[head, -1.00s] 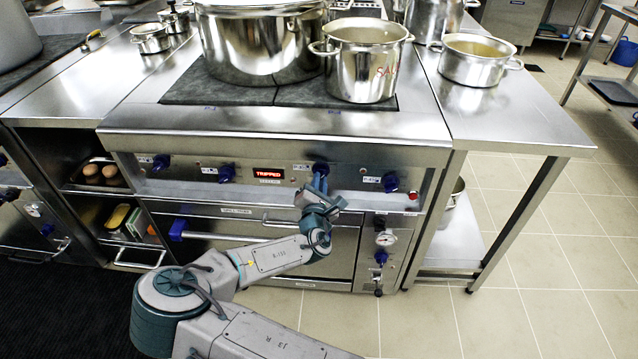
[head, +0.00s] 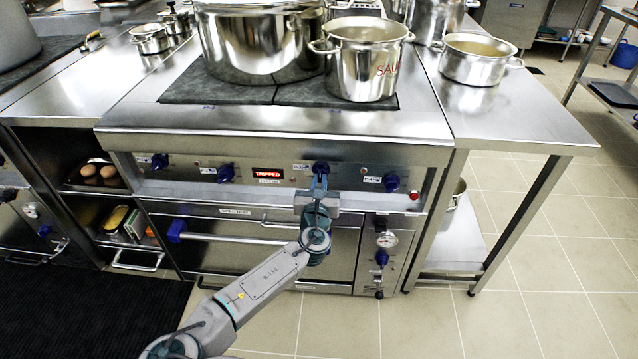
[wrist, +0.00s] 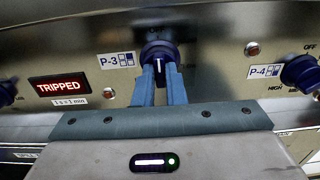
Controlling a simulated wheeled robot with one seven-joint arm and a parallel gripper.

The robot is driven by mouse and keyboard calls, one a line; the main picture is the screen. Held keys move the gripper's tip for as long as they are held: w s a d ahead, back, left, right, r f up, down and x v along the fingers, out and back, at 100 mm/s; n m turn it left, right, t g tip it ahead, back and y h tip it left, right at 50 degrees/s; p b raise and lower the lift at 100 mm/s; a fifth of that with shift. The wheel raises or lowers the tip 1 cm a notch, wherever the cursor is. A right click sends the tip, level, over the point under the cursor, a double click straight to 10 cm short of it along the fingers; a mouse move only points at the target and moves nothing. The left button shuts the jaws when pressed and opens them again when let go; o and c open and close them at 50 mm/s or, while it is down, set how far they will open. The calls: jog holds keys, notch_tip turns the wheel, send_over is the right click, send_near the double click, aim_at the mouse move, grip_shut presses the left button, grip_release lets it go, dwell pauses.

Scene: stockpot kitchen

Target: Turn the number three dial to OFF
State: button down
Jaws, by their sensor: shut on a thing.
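The number three dial (wrist: 160,52) is a dark blue knob beside the P-3 label (wrist: 116,60) in the wrist view. Its white pointer line stands about vertical. In the head view the dial (head: 320,167) is on the stove's front panel, right of the red display. My gripper (wrist: 164,72) is shut on the dial, one blue finger on each side of its lower part. In the head view my gripper (head: 319,183) reaches the dial from below.
A red display (wrist: 60,87) reads TRIPPED, left of the dial. The P-4 dial (wrist: 300,72) is to the right. A steel pot (head: 362,60) stands on the cooktop above. The oven handle (head: 230,234) runs below the panel.

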jog(key=shift+f, duration=0.1)
dwell(0.3)
jog(key=c, duration=1.5)
grip_release()
jog(key=shift+s, duration=0.15)
jog(key=s, duration=1.3)
jog(key=shift+s+a, duration=0.25)
jog(key=shift+s, duration=0.05)
jog(key=shift+d, duration=0.1)
